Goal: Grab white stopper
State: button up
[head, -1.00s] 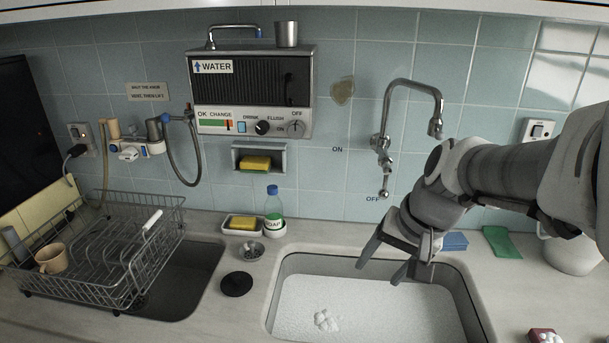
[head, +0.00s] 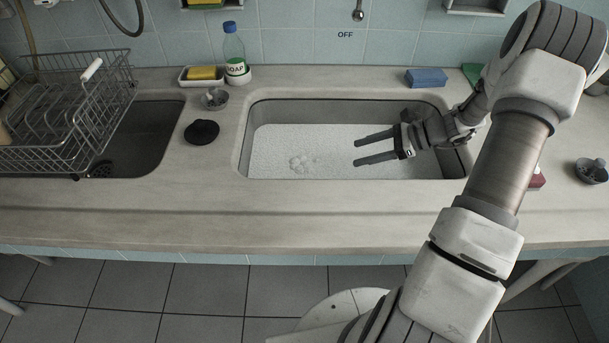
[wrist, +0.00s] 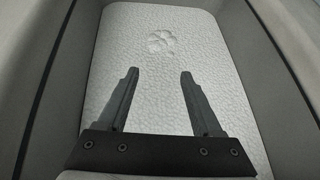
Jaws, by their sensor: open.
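My gripper (head: 356,152) is open and empty, its fingers pointing left over the right half of the foam-filled sink. In the wrist view my gripper (wrist: 158,73) has its two fingers well apart, with only foam behind the gap. A white clump (head: 303,163) sits on the foam, left of the fingertips and apart from them. It also shows beyond the fingertips in the wrist view (wrist: 162,42). I cannot tell whether this clump is a stopper or just suds. No white stopper is clearly recognisable; the foam hides the sink bottom.
The sink rim (head: 246,140) surrounds the foam. A black disc (head: 202,132) and a small metal strainer (head: 214,99) lie left of it. A soap bottle (head: 234,52) and a blue sponge (head: 427,78) stand behind. A grey strainer-like piece (head: 591,171) lies far right.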

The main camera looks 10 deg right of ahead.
notch_tip(320, 180, down, 2)
jog(key=m, duration=0.1)
jog(key=b, duration=0.3)
send_near(306, 165)
jog(key=shift+t, duration=0.3)
jog(key=a+f, duration=0.1)
jog(key=w+a+f, duration=0.1)
jog(key=f, duration=0.1)
jog(key=shift+a+f, duration=0.2)
jog(key=shift+a+r+b+x, duration=0.15)
jog(key=shift+b+x, duration=0.35)
jog(key=shift+x, duration=1.1)
jog(key=shift+a+r+b+x, duration=0.15)
jog(key=shift+b+x, duration=0.3)
jog(key=shift+x, duration=1.1)
jog(key=shift+r, duration=0.15)
grip_shut()
